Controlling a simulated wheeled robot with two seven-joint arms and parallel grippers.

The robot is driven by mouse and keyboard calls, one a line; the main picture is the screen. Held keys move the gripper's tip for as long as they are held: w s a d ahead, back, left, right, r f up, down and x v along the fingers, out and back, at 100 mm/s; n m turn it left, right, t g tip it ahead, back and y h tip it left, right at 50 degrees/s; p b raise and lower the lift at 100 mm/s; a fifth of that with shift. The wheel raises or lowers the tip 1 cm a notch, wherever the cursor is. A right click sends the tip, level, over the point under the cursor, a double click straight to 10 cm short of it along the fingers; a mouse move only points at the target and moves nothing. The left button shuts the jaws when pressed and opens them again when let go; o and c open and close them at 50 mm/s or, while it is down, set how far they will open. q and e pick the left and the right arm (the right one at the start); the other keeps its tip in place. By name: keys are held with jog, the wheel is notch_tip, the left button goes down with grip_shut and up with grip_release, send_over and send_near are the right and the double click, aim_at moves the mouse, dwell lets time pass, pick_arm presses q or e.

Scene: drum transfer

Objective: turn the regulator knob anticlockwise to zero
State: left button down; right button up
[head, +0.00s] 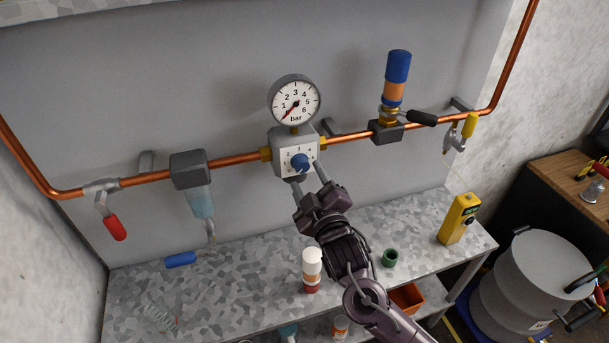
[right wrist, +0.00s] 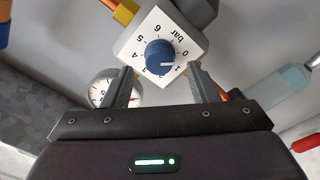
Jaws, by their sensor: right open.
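The regulator (head: 288,140) is a pale box on the copper pipe, with a blue knob (head: 300,162) on its front. In the right wrist view the blue knob (right wrist: 158,52) sits on a white dial plate (right wrist: 142,28) numbered 0 to 6 bar; its white mark points close to the 1. The round gauge (head: 295,101) above has its red needle pointing lower left, below the 1. My right gripper (head: 308,178) is open just in front of the knob, its fingers on either side and seemingly not touching it. My left gripper is not in view.
A red-handled valve (head: 113,227), a filter bowl (head: 200,201), a blue-capped cylinder (head: 396,82) and a yellow-handled valve (head: 469,126) are along the pipe. A white bottle (head: 312,268), green ring (head: 390,258) and yellow meter (head: 457,219) stand on the bench below.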

jog(key=b+v, duration=0.1)
jog(key=v, duration=0.3)
jog(key=shift+s, duration=0.1)
dwell(0.3)
